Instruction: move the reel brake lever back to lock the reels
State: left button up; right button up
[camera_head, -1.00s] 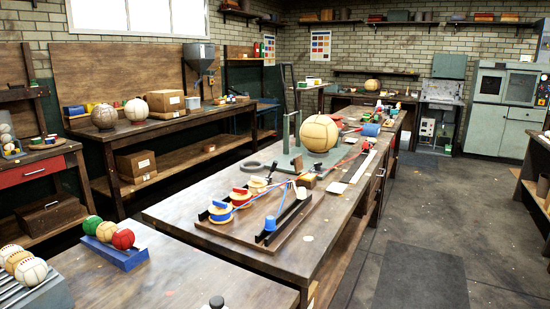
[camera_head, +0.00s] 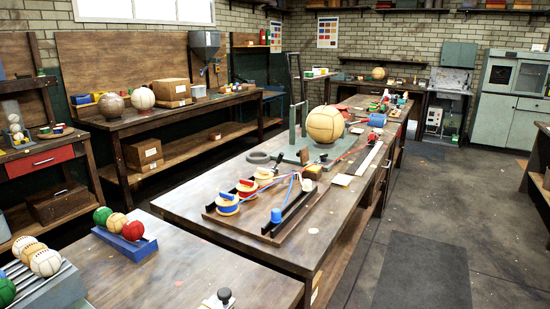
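A wooden board (camera_head: 255,228) lies on the near end of the long middle table. It carries a row of reels: a blue one (camera_head: 228,203), a red one (camera_head: 247,189) and a white one (camera_head: 264,177), each with a yellowish disc. Colored strands run from them toward the back of the table. A blue cup-like piece (camera_head: 276,215) stands by dark rails (camera_head: 291,208) on the board. I cannot clearly pick out the brake lever at this size. Neither of my grippers is in view.
A big tan ball (camera_head: 325,124) sits behind the board by a green stand (camera_head: 293,127). A nearer table (camera_head: 180,283) holds a blue rack (camera_head: 128,243) of balls and a dark knob (camera_head: 224,296). Open floor (camera_head: 425,270) lies to the right.

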aim_at(281, 156)
jog(key=u, duration=0.4)
jog(key=l+u, duration=0.15)
jog(key=u, duration=0.3)
jog(key=l+u, duration=0.1)
jog(key=u, duration=0.3)
jog(key=l+u, duration=0.25)
jog(key=l, duration=0.15)
jog(key=l+u, duration=0.25)
jog(key=l, duration=0.2)
jog(key=k+l+u, duration=0.15)
jog(key=l+u, duration=0.15)
jog(key=k+l+u, duration=0.25)
jog(key=l, duration=0.2)
jog(key=l+u, duration=0.25)
jog(key=l, duration=0.15)
jog(key=k+l, duration=0.4)
jog(key=l, duration=0.25)
jog(key=k+l+u, duration=0.15)
jog(key=k+l, duration=0.25)
jog(key=l, duration=0.3)
jog(key=k+l, duration=0.45)
jog(key=l, duration=0.15)
jog(key=k+l+u, duration=0.1)
jog(key=k+l, duration=0.35)
jog(key=l, duration=0.15)
